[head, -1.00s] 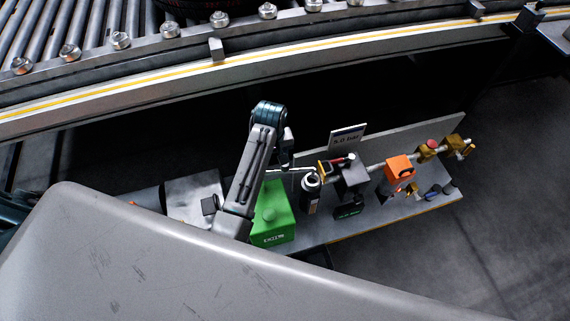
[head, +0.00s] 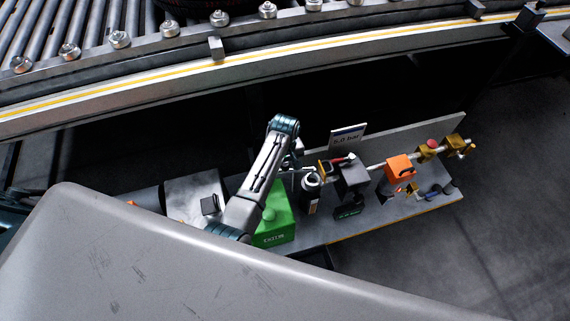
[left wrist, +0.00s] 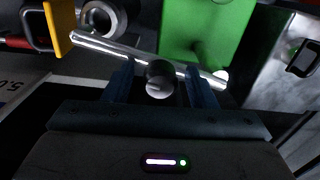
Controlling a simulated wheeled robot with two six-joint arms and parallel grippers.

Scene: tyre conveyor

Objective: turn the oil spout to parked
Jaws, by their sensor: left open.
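The oil spout is a thin shiny metal tube (left wrist: 105,48) running slantwise across the left wrist view, with a round dark knob (left wrist: 160,80) near its middle. In the head view the spout (head: 290,170) is a short pale tube beside the black-and-white canister (head: 311,190), partly hidden by my arm. My left gripper (left wrist: 160,88) is open, with one finger on each side of the knob and the tips close to the tube. I cannot tell whether they touch. In the head view the left gripper (head: 296,152) is mostly hidden behind its own arm. My right gripper is not in view.
A green box (head: 279,225) stands left of the canister. A dark block (head: 352,178), an orange block (head: 400,168) and brass fittings (head: 428,152) stand to the right on a grey bench (head: 330,231). The conveyor rail (head: 260,58) crosses behind.

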